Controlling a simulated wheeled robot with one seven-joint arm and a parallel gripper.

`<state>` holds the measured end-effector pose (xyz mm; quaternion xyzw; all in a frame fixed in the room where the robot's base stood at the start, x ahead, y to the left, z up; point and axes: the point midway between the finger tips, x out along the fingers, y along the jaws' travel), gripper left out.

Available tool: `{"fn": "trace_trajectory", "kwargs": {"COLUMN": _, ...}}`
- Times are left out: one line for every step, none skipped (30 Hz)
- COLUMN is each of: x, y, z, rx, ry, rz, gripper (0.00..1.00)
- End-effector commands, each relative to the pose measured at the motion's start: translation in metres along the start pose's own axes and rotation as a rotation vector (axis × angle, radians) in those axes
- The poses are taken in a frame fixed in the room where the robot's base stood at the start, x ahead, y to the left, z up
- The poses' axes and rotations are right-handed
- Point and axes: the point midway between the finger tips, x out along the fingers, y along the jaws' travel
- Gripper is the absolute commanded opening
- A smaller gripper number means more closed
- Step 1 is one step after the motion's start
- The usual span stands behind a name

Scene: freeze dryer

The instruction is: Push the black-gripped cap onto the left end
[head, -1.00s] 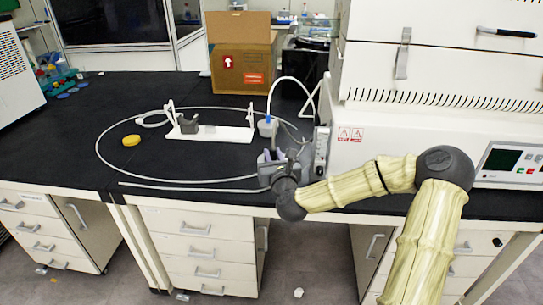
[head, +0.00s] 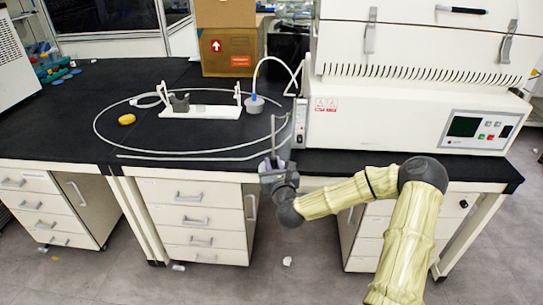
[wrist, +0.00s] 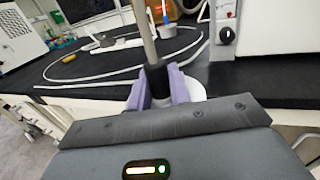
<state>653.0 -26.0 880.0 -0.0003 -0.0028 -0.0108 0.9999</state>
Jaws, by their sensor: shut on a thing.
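My gripper (head: 271,163) is at the front edge of the bench, its jaws shut on a black grip. In the wrist view the black grip (wrist: 157,78) sits upright between the purple fingers, and a grey rod (wrist: 146,35) rises from it, leaning slightly. The rod also shows above the gripper in the head view (head: 273,132). A white rounded shape (wrist: 196,89) shows beside the right finger; I cannot tell whether it belongs to the held piece. A white stand (head: 212,112) with end posts and a dark grey holder (head: 180,103) at its left lies further back. I cannot identify the left end surely.
A blue-topped flask (head: 254,104) stands right of the stand, with a tube to the white freeze dryer (head: 400,105). A thin hose (head: 118,144) loops across the black bench. A yellow object (head: 127,119) lies at left, and a cardboard box (head: 228,45) stands behind.

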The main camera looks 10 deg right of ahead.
Motion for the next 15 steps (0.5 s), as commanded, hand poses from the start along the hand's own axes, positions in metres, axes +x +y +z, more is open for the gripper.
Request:
{"fn": "trace_trajectory", "kwargs": {"x": 0.000, "y": -0.001, "z": -0.008, "rx": 0.002, "ry": 0.000, "rz": -0.001, "gripper": 0.00}}
{"fn": "trace_trajectory", "kwargs": {"x": 0.000, "y": -0.001, "z": -0.012, "rx": 0.002, "ry": 0.000, "rz": -0.002, "gripper": 0.00}}
{"fn": "trace_trajectory", "kwargs": {"x": 0.000, "y": -0.002, "z": -0.019, "rx": 0.002, "ry": 0.000, "rz": -0.003, "gripper": 0.00}}
{"fn": "trace_trajectory", "kwargs": {"x": -0.001, "y": -0.003, "z": -0.024, "rx": 0.002, "ry": 0.001, "rz": -0.003, "gripper": 0.00}}
{"fn": "trace_trajectory", "kwargs": {"x": -0.001, "y": -0.003, "z": -0.029, "rx": 0.002, "ry": 0.002, "rz": -0.004, "gripper": 0.00}}
{"fn": "trace_trajectory", "kwargs": {"x": -0.002, "y": -0.004, "z": -0.036, "rx": 0.001, "ry": 0.001, "rz": -0.005, "gripper": 0.00}}
{"fn": "trace_trajectory", "kwargs": {"x": -0.002, "y": -0.005, "z": -0.043, "rx": 0.001, "ry": 0.002, "rz": -0.007, "gripper": 0.00}}
{"fn": "trace_trajectory", "kwargs": {"x": -0.003, "y": -0.006, "z": -0.049, "rx": 0.000, "ry": 0.001, "rz": -0.008, "gripper": 0.00}}
{"fn": "trace_trajectory", "kwargs": {"x": -0.004, "y": -0.006, "z": -0.059, "rx": 0.000, "ry": 0.003, "rz": -0.009, "gripper": 0.00}}
{"fn": "trace_trajectory", "kwargs": {"x": -0.005, "y": -0.006, "z": -0.066, "rx": -0.001, "ry": 0.003, "rz": -0.009, "gripper": 0.00}}
{"fn": "trace_trajectory", "kwargs": {"x": -0.007, "y": -0.007, "z": -0.075, "rx": 0.000, "ry": 0.005, "rz": -0.010, "gripper": 0.00}}
{"fn": "trace_trajectory", "kwargs": {"x": -0.009, "y": -0.007, "z": -0.087, "rx": 0.000, "ry": 0.006, "rz": -0.011, "gripper": 0.00}}
{"fn": "trace_trajectory", "kwargs": {"x": -0.012, "y": -0.006, "z": -0.097, "rx": 0.000, "ry": 0.006, "rz": -0.009, "gripper": 0.00}}
{"fn": "trace_trajectory", "kwargs": {"x": -0.015, "y": -0.005, "z": -0.108, "rx": 0.000, "ry": 0.007, "rz": -0.009, "gripper": 0.00}}
{"fn": "trace_trajectory", "kwargs": {"x": -0.019, "y": -0.004, "z": -0.123, "rx": -0.001, "ry": 0.008, "rz": -0.009, "gripper": 0.00}}
